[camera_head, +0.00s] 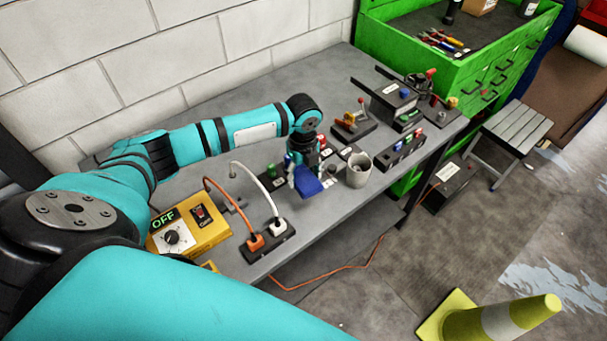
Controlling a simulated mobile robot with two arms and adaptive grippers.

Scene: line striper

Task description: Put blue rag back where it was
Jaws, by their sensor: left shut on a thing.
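The blue rag (308,184) hangs from my left gripper (305,167), which is shut on it above the front part of the grey workbench (212,108). The rag is just left of a grey cup (358,171). I cannot tell whether the rag touches the bench top. The fingertips are small and partly hidden by the rag. My right gripper is not in view.
Behind the rag are small switch blocks. A power strip (268,242) with orange and white plugs and a yellow control box (188,228) stand to the left. A green tool chest (480,75) is at the back right.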

